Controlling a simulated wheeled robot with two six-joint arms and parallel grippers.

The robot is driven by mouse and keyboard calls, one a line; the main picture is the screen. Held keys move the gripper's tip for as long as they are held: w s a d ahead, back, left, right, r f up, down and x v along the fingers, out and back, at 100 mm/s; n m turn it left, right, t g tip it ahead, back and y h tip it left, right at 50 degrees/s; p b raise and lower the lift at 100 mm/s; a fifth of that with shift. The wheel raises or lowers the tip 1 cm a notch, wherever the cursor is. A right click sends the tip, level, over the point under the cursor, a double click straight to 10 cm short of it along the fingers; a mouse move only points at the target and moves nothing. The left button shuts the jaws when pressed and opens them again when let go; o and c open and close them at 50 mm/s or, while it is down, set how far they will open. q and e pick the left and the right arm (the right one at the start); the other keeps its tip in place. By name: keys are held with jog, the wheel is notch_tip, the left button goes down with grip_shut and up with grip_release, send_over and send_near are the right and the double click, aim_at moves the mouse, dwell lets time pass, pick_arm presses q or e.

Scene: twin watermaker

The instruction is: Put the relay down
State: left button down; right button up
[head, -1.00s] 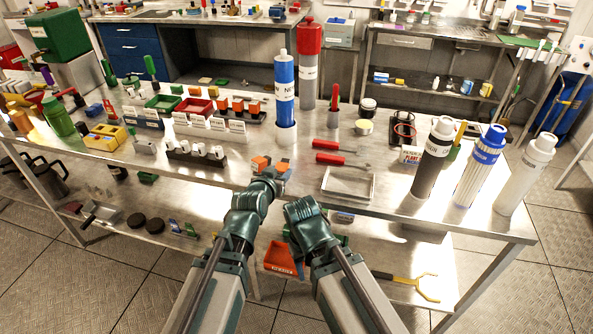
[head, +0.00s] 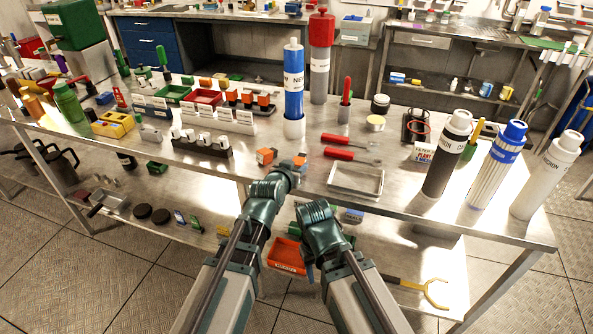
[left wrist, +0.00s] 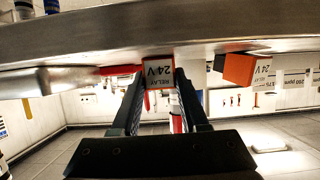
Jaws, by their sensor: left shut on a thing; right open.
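An orange-topped relay labelled "24 V RELAY" (left wrist: 158,72) is between the two fingers of my left gripper (left wrist: 158,92) in the left wrist view. My left gripper (head: 292,166) is shut on it by the front edge of the workbench (head: 222,170). In the head view a bit of this relay (head: 300,160) shows past the fingers. Whether its base touches the bench I cannot tell. A second orange relay (head: 266,156) stands just to its left; it also shows in the left wrist view (left wrist: 240,68). My right gripper (head: 306,255) is low before the bench, largely hidden, open.
A metal tray (head: 356,192) and red-handled tools (head: 350,140) lie to the right. A dark rack with white pieces (head: 200,143) stands to the left. A blue-banded cylinder (head: 294,85) stands behind. An orange bin (head: 286,257) is on the lower shelf.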

pick_arm(q)
jog(key=shift+r, duration=0.1)
jog(key=shift+f, duration=0.2)
jog(key=shift+c, duration=2.1)
grip_release()
jog(key=shift+r, duration=0.15)
